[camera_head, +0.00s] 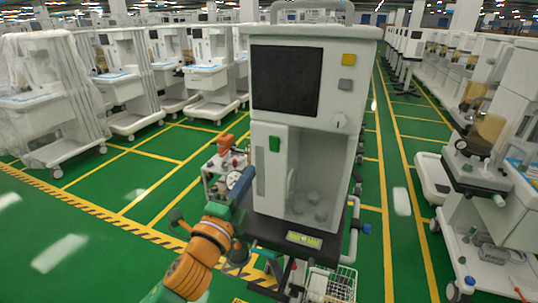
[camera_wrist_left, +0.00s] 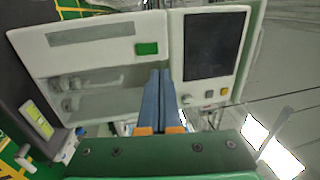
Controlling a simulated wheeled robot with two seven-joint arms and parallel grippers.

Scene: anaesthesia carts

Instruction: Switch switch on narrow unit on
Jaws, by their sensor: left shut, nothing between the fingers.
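The narrow unit (camera_head: 315,37) stands upright in the middle of the head view, white with a dark screen (camera_head: 286,80). A small white knob-like switch (camera_head: 340,120) sits on its front, below a yellow button and a grey button. In the left wrist view the unit appears turned sideways, with the switch (camera_wrist_left: 186,99) just right of the fingers. My left gripper (camera_head: 243,181) is at the unit's left side, apart from the switch in the head view. Its blue fingers (camera_wrist_left: 160,74) are shut and empty, pointing toward the unit's front. My right gripper is not in view.
Another cart (camera_head: 507,105) stands at right. Green floor (camera_head: 90,215) is open at left.

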